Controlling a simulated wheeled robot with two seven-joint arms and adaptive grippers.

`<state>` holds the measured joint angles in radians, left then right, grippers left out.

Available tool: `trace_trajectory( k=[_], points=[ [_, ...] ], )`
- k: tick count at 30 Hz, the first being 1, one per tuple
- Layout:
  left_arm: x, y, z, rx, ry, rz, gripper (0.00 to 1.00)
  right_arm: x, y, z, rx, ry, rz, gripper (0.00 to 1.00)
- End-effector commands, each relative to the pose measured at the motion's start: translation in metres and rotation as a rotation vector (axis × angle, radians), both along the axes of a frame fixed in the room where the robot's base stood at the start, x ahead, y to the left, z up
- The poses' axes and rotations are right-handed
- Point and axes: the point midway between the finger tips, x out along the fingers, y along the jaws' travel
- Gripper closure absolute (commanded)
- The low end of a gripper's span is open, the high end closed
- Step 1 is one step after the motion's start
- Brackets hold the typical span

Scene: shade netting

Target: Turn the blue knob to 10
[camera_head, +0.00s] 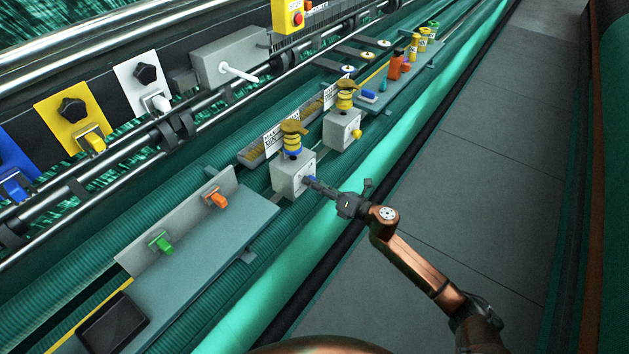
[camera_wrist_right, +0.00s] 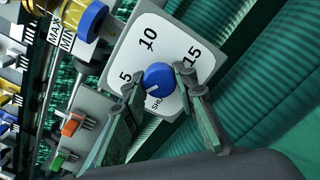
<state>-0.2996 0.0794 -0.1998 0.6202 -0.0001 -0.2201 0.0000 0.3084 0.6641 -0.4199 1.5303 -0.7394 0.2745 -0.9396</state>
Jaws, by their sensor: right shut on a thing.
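The blue knob (camera_wrist_right: 160,77) sits on a white dial face (camera_wrist_right: 186,40) marked 5, 10, 15 and SHUT. A small white mark on the knob's lower left appears to face the SHUT label, which is partly covered. The dial is on the front of a grey box (camera_head: 285,182) topped by a blue and yellow cylinder (camera_head: 292,144). My right gripper (camera_head: 312,182) reaches the box from the lower right. In the wrist view its fingers (camera_wrist_right: 158,82) are on either side of the knob, shut on it. My left gripper is not in view.
A second grey box with a yellow knob (camera_head: 357,133) stands just beyond. A grey shelf (camera_head: 215,250) with green (camera_head: 160,243) and orange (camera_head: 215,199) clamps is nearer. Coloured switch plates and metal rails line the left. A clear grey walkway lies right.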

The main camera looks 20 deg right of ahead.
Motion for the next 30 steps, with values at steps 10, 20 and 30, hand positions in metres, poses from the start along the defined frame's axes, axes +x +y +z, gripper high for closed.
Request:
trace_trajectory(
  k=[10, 20, 30],
  points=[
    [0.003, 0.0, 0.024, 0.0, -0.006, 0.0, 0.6, 0.001, -0.002, 0.005, 0.261, 0.201, -0.006, 0.98],
    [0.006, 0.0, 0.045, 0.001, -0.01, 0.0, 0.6, 0.002, -0.002, 0.005, 0.508, 0.392, -0.005, 0.98],
    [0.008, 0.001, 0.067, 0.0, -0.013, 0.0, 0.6, 0.002, -0.003, 0.005, 0.761, 0.59, -0.007, 0.98]
  ],
)
